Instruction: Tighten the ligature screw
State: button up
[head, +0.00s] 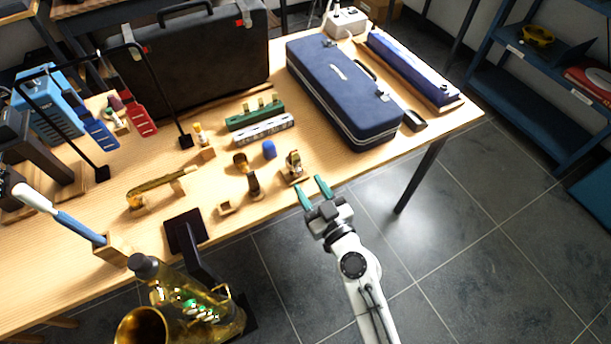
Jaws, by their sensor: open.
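A small brass-coloured piece (293,163), which looks like a ligature, stands on a small wooden block near the table's front edge. Its screw is too small to make out. A dark and gold piece (252,184), possibly a mouthpiece, stands just left of it. My gripper (313,190) has two green fingers spread apart with nothing between them. It is at the front edge of the table, just below and right of the brass piece in the picture, and looks apart from it.
A blue cap-like object (269,149) and harmonicas (263,130) stand behind. A navy case (345,92) lies to the right. A small wooden block (226,208) is at left. A brass saxophone (190,310) stands in front of the table. The floor right of my arm is clear.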

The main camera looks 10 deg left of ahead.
aim_at(300, 173)
jog(key=shift+x, duration=1.65)
jog(key=shift+c, duration=0.4)
grip_shut()
